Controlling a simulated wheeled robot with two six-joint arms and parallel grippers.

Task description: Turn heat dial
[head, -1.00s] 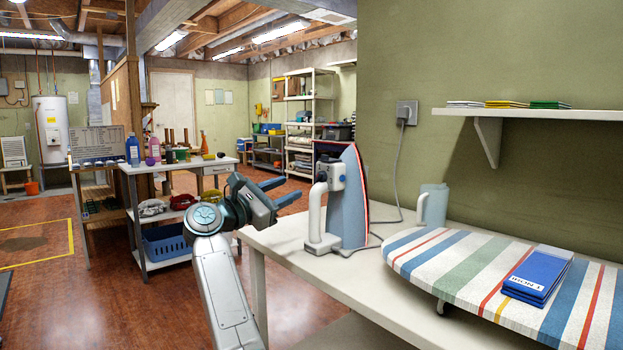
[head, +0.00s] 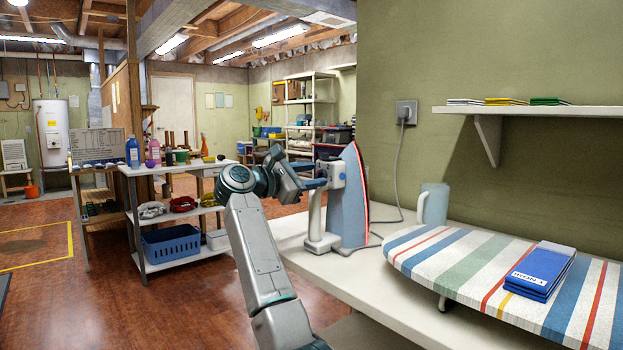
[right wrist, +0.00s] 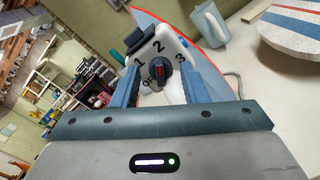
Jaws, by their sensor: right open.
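The iron (head: 352,205), with a blue body and red-edged soleplate, stands upright on the white table. Its dial (right wrist: 161,76), a dark knob with a red mark, shows in the right wrist view, with the numbers 1, 2 and 3 around it. I cannot tell surely which setting the mark points at. My right gripper (head: 316,176) is open at the iron's dial side. In the right wrist view its fingers (right wrist: 158,75) lie on either side of the dial; contact is unclear. My left gripper is not in view.
The cord (head: 398,170) runs to a wall socket (head: 406,112). A shelf (head: 540,111) is above. Bare tabletop (head: 375,275) lies in front.

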